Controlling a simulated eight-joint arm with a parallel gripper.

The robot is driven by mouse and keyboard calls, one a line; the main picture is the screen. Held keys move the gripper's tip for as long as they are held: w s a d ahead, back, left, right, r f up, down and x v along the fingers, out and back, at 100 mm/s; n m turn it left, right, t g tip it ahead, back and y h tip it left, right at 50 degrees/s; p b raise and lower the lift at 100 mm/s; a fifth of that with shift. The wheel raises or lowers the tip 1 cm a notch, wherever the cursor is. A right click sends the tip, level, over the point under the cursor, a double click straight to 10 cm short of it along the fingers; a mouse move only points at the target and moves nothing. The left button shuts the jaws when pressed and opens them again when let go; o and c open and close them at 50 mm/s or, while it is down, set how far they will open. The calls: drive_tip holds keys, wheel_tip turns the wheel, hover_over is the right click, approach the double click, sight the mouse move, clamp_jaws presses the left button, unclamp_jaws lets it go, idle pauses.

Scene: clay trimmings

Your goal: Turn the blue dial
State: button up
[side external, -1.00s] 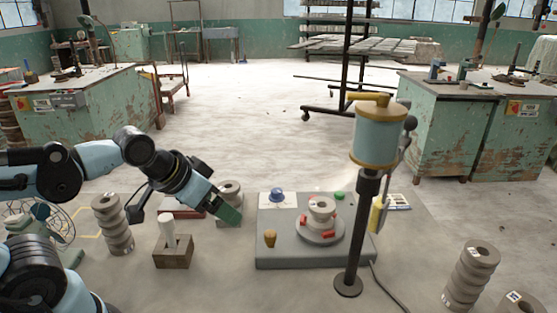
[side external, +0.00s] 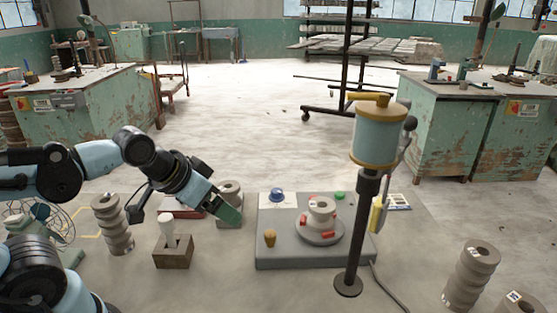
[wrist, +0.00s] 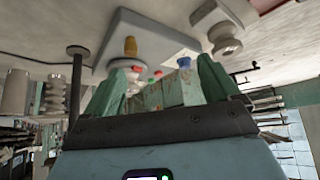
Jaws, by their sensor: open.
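The blue dial (side external: 276,194) sits on a white plate at the back left of a grey base unit (side external: 290,257). In the wrist view the blue dial (wrist: 184,62) shows near the right fingertip, beyond the jaws. My gripper (side external: 228,208) has green fingers and is to the left of the base unit, apart from the dial. In the wrist view my gripper (wrist: 160,80) is open with a gap between its fingers and holds nothing.
The base unit also carries a turntable (side external: 320,230) with red pieces, a tan knob (side external: 270,237) and a green button (side external: 339,195). A blue cylinder on a post (side external: 380,135) stands at the front right. Grey ringed stacks (side external: 112,225) and a holder block (side external: 173,255) stand left.

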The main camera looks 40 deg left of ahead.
drive_tip(key=shift+c, duration=0.3)
drive_tip(key=shift+w, duration=0.1)
drive_tip(key=shift+c, duration=1.1)
drive_tip(key=shift+w+r, duration=0.2)
drive_tip(key=shift+r, duration=0.1)
drive_tip(key=shift+c, duration=1.2)
drive_tip(key=w+r+n, duration=0.1)
drive_tip(key=w, duration=0.1)
drive_tip(key=w+r+n+g, duration=0.1)
drive_tip(key=w+r+n, duration=0.1)
drive_tip(key=w+a+r+n+g, duration=0.1)
drive_tip(key=shift+w+r, duration=0.2)
drive_tip(key=shift+w, duration=0.2)
drive_tip(key=shift+c, duration=0.3)
drive_tip(key=n+g, duration=0.5)
drive_tip(key=n, duration=0.7)
hover_over(276, 190)
wheel_tip(276, 190, down, 3)
wheel_tip(276, 190, down, 12)
drive_tip(key=shift+r, duration=0.25)
